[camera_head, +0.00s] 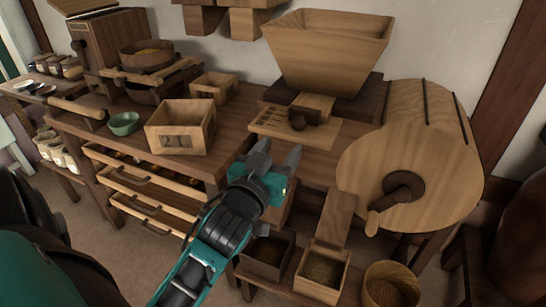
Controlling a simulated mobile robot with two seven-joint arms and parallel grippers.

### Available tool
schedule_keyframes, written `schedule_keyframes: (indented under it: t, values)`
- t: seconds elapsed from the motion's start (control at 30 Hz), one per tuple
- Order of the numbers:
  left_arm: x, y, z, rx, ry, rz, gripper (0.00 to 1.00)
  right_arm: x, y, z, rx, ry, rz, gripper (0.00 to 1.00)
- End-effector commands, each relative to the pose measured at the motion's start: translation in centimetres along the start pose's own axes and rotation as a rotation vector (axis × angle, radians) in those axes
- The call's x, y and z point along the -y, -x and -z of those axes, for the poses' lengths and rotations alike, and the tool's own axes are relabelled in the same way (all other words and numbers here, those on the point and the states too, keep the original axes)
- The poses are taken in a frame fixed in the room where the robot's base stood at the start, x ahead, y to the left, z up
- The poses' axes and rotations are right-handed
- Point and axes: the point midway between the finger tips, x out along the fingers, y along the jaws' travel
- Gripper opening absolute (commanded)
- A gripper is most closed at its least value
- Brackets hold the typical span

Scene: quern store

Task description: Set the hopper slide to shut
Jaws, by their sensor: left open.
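The wooden hopper (328,58) is a wide, tapering box at the back, right of centre. Beneath its mouth a light wooden slide plate (322,130) lies flat, with marks at its left end and a dark knob (299,121) on it. My left gripper (276,152) is in front of the plate and below the knob, fingers spread and empty, apart from the knob. I cannot tell from this view which setting the slide is at. My right gripper is not in view.
A round wooden drum with a crank (403,187) stands right of the hopper. A light open box (181,126) and a green bowl (124,123) sit on the bench to the left. Open bins (321,275) and a round tub (391,285) stand low in front.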

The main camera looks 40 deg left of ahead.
Motion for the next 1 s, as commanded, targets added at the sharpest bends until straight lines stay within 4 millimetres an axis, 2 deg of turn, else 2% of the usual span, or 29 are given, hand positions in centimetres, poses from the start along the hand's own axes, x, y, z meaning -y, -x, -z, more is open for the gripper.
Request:
schedule_keyframes:
  t: [0.1,0.3,0.87,1.0]
  values:
    - [0.0,1.4,-0.1,0.002,0.001,0.000,0.58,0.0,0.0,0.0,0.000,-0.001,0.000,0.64]
    - [0.0,2.4,0.0,0.000,0.001,0.000,0.58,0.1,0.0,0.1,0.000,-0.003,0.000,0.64]
    - [-0.1,2.4,0.0,0.001,0.000,-0.002,0.58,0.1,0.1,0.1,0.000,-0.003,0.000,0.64]
    - [-1.3,2.6,-1.2,0.069,-0.021,-0.050,0.58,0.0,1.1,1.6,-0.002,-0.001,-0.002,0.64]
